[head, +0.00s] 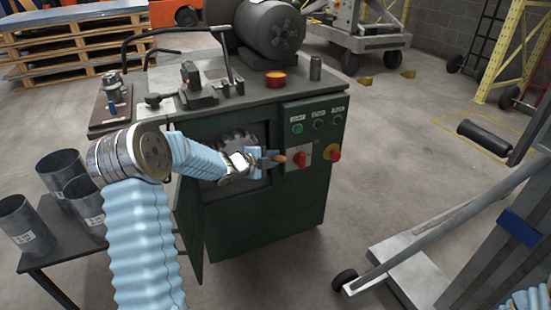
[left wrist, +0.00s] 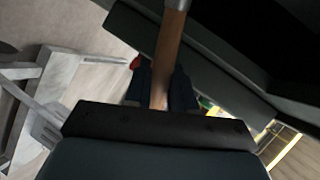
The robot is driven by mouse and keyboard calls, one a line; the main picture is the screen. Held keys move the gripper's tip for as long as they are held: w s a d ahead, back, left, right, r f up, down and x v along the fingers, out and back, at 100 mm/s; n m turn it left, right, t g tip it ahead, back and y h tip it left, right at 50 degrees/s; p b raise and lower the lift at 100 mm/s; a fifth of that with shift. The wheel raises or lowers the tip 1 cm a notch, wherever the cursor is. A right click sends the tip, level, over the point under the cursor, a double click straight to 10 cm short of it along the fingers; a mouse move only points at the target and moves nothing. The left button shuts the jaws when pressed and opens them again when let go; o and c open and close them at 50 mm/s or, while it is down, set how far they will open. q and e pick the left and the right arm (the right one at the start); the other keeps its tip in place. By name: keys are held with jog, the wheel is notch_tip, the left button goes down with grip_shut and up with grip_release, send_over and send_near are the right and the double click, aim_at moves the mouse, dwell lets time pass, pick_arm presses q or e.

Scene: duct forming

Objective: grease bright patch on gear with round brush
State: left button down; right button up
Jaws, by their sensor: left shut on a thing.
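The gear (head: 237,139) is a dark toothed wheel in the opening on the front of the green machine, partly covered by my left arm. I cannot make out a bright patch on it for certain. My left gripper (head: 268,160) is in front of the opening and shut on the wooden handle of the round brush (head: 279,158). In the left wrist view the brush (left wrist: 170,45) stands between the two fingers (left wrist: 161,88), with a metal ferrule at the top edge. Its bristles are hidden. My right gripper is out of view.
The machine top (head: 245,96) carries a motor (head: 270,30), an orange-red tin (head: 276,79) and a grey cylinder (head: 315,69). Metal tubes (head: 25,228) stand at left.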

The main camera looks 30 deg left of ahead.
pick_arm(q)
jog(key=shift+s+a+r+p, duration=0.1)
jog(key=shift+r+p, duration=0.2)
jog(key=shift+r, duration=0.25)
jog(key=shift+f, duration=0.15)
jog(key=shift+w+d+b, duration=0.5)
jog(key=shift+w+d, duration=0.1)
jog(key=shift+w, duration=0.15)
jog(key=shift+w+d+r, duration=0.3)
jog(key=shift+d+r, duration=0.25)
jog(key=shift+d, duration=0.05)
jog(key=shift+f+b, duration=0.2)
jog(key=shift+b, duration=0.35)
jog(key=s+d+b, duration=0.1)
jog(key=b, duration=0.1)
jog(key=s+d+b, duration=0.1)
jog(key=d, duration=0.1)
jog(key=s+d+b, duration=0.1)
jog(key=b, duration=0.1)
jog(key=shift+d+f+b, duration=0.3)
jog(key=shift+f+b, duration=0.05)
